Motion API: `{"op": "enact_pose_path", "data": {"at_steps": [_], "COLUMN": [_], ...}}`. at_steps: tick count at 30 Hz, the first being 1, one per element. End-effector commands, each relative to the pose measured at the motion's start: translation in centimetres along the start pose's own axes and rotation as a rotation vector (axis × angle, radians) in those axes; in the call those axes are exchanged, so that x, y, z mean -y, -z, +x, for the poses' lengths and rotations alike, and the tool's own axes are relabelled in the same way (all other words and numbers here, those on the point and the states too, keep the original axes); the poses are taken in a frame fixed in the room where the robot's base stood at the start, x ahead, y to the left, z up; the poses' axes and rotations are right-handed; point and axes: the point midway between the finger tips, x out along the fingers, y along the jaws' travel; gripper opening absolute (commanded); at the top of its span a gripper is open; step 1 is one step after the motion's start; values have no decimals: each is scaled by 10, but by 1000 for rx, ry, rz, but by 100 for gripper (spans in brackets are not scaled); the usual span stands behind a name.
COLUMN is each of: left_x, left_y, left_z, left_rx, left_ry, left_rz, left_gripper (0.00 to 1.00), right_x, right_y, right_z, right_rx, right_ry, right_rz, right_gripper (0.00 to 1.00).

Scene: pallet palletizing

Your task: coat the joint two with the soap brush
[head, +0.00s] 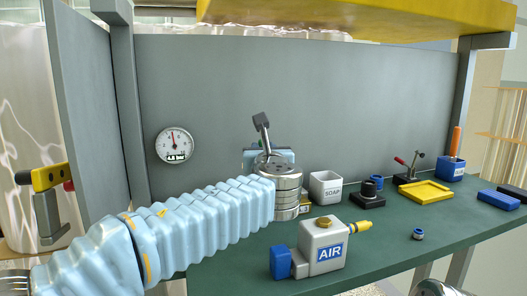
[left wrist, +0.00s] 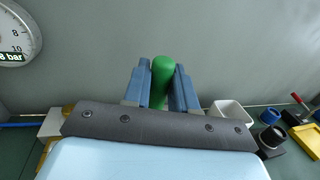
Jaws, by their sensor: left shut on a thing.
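In the left wrist view my left gripper (left wrist: 162,88) has its two blue-grey fingers shut on an upright green handle (left wrist: 163,70), which looks like the soap brush's. The bristles are hidden. In the head view my left forearm and metal wrist cover the fingers and the brush. The white soap cup (head: 326,188) stands on the bench just right of my left wrist; it also shows in the left wrist view (left wrist: 232,115), right of the fingers. I cannot make out joint two; the work behind my wrist is mostly hidden. My right gripper is not in view.
On the green bench (head: 385,225) are an AIR unit (head: 323,246), a black knob (head: 368,194), a yellow tray (head: 427,192), a blue holder (head: 451,168) and a small ring (head: 418,234). A gauge (head: 174,145) hangs on the grey back panel. A yellow beam (head: 370,18) crosses overhead.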

Motion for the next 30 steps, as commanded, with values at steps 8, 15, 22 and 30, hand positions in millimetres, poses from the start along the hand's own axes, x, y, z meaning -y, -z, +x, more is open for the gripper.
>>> {"op": "enact_pose_path", "data": {"at_steps": [8,15,22,30], "left_x": [0,0,0,-17], "left_y": [5,8,10,11], "left_z": [0,0,0,-4], "left_rx": [0,0,0,1], "left_ry": [0,0,0,0], "left_rz": [0,0,0,-1], "left_gripper": [0,0,0,0], "right_x": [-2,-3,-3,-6], "right_y": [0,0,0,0], "right_z": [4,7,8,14], "right_rx": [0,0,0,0], "right_ry": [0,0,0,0], "right_rz": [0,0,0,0], "right_gripper": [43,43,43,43]}}
